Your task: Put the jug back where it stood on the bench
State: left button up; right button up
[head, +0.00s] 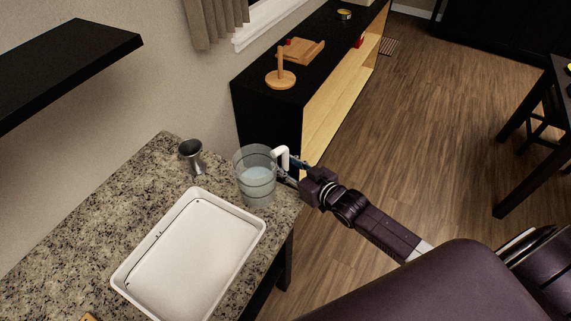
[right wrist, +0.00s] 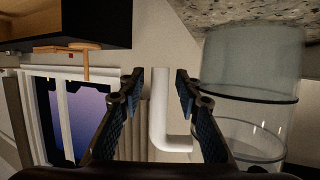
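The jug (head: 257,186) is clear with a white handle and holds some water. It appears to stand upright on the speckled bench (head: 75,225), near its right end, beside the white tray. Its handle (head: 282,158) points right, toward my right gripper (head: 286,168). In the right wrist view the jug (right wrist: 245,75) fills the right side. Its white handle (right wrist: 160,105) lies between the fingers of my right gripper (right wrist: 160,80), with a gap showing on both sides, so the gripper is open around it. My left gripper is not in view.
A white tray (head: 258,222) lies left of and in front of the jug. A metal cup (head: 192,157) stands behind the tray. A low black cabinet (head: 262,88) carries a wooden stand (head: 281,78). A black shelf (head: 70,62) hangs at upper left.

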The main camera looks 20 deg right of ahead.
jog(key=shift+r, duration=0.1)
jog(key=b+v, duration=0.1)
jog(key=v, duration=0.9)
jog(key=shift+v, duration=1)
jog(key=shift+r, duration=0.1)
jog(key=s+d+f+m+g+h, duration=0.1)
jog(key=s+d+f, duration=0.15)
jog(key=f, duration=0.55)
jog(key=s+d+f+g+h, duration=0.1)
jog(key=d+f+g+h, duration=0.15)
jog(key=f, duration=0.65)
jog(key=s+d+f+g, duration=0.1)
jog(key=s+f+g, duration=0.1)
jog(key=s+f, duration=0.45)
jog(key=s+f+g, duration=0.1)
jog(key=s+f, duration=0.3)
jog(key=f, duration=0.6)
jog(key=s+a+f+g, duration=0.3)
jog(key=s+f, duration=0.5)
jog(key=s, duration=0.5)
jog(key=s+a+f+g, duration=0.3)
jog(key=s+a+f, duration=0.3)
jog(key=s, duration=0.6)
jog(key=shift+s+f+g, duration=0.35)
jog(key=shift+s+f, duration=0.05)
jog(key=shift+f, duration=0.5)
